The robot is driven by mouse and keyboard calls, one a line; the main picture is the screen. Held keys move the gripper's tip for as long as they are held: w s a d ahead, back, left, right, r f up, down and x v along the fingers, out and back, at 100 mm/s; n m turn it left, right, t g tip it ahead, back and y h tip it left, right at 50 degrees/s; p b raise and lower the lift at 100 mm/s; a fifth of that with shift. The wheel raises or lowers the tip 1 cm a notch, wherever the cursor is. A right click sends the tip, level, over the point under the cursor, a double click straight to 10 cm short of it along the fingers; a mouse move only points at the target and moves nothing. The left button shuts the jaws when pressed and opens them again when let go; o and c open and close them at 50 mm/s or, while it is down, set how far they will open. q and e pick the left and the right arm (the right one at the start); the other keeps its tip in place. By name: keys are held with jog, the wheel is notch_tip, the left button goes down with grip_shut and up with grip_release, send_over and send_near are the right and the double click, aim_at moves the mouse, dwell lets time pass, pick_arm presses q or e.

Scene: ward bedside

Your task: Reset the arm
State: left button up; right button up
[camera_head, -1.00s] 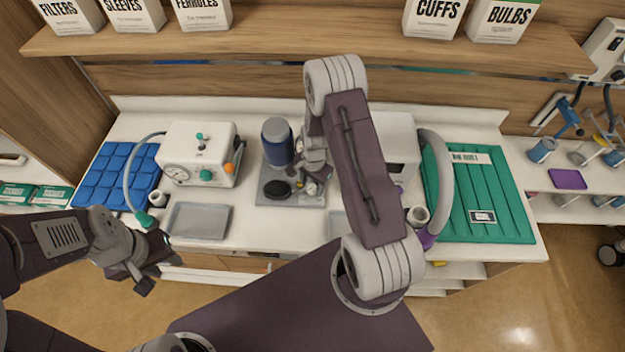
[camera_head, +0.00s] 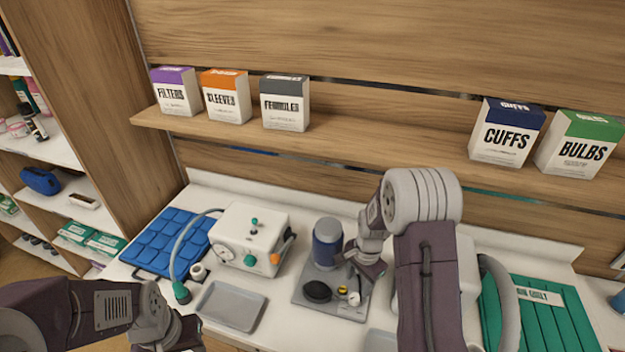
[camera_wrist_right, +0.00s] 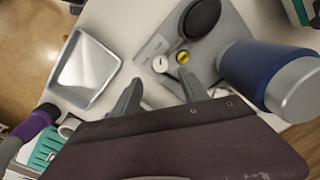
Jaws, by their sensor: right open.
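My right arm reaches in from the lower right of the head view. Its right gripper (camera_head: 357,276) is over the grey square plate (camera_head: 346,311), just right of the blue cylinder with a grey top (camera_head: 327,246). In the right wrist view the right gripper (camera_wrist_right: 159,88) has its two fingers spread, with nothing between them. Past its tips are a small white round piece and a yellow-and-black one. My left arm is at the lower left of the head view. Its left gripper (camera_head: 178,335) is in front of the counter, and its jaws are not clear.
A white gauge box (camera_head: 250,238) with a hose stands left of the cylinder, beside a blue padded mat (camera_head: 170,242). An empty grey tray (camera_head: 231,306) lies in front. A green mat (camera_head: 545,315) is at right. Labelled boxes (camera_head: 285,103) stand on the shelf above.

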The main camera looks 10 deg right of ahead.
jog(key=s+a+f+n+b, duration=0.1)
jog(key=s+a+n+b, duration=0.6)
jog(key=s+n+b, duration=0.3)
jog(key=s+n, duration=0.2)
jog(key=n, duration=0.1)
jog(key=shift+a+t, duration=0.3)
jog(key=shift+t, duration=0.1)
jog(key=shift+s, duration=0.2)
jog(key=shift+w, duration=0.1)
